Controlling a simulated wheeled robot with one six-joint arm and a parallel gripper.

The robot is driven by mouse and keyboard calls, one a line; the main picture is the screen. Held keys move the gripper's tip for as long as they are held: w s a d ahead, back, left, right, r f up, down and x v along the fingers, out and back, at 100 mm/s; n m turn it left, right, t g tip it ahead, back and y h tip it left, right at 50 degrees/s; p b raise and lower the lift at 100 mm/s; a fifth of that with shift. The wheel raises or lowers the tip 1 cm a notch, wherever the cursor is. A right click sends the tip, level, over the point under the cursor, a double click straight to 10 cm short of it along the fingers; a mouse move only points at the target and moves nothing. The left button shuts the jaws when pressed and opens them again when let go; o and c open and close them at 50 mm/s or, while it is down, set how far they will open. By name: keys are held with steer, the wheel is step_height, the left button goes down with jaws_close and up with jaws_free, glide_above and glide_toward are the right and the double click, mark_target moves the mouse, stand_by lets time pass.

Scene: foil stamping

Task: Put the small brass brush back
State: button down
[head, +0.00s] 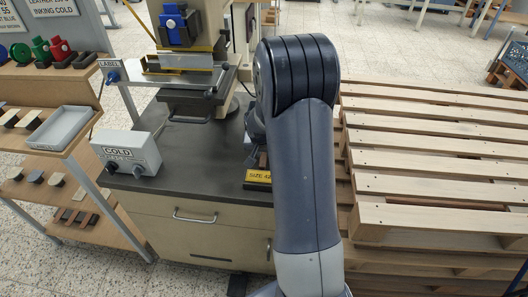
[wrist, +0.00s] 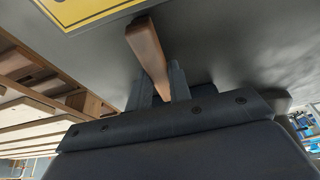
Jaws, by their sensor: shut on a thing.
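In the wrist view my gripper (wrist: 158,85) is shut on a brown wooden handle, which I take to be the small brass brush (wrist: 147,45). The handle sticks out past the fingers, close to the dark grey bench top. No bristles show. In the head view my arm hides most of the gripper, near the right edge of the bench top (head: 190,150). I cannot tell whether the brush touches the bench.
The press (head: 195,75) is behind, a white COLD box (head: 127,152) at left. Wooden pallets (head: 440,150) stack at right. A shelf holds a grey tray (head: 62,128).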

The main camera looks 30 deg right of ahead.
steer(key=shift+f, duration=0.1)
steer(key=c, duration=1.8)
jaws_free()
steer(key=shift+f, duration=0.1)
steer(key=o, duration=0.5)
steer(key=shift+r, duration=0.5)
steer(key=v, duration=1.1)
steer(key=shift+s+a+r+p, duration=0.2)
steer(key=shift+p, duration=0.15)
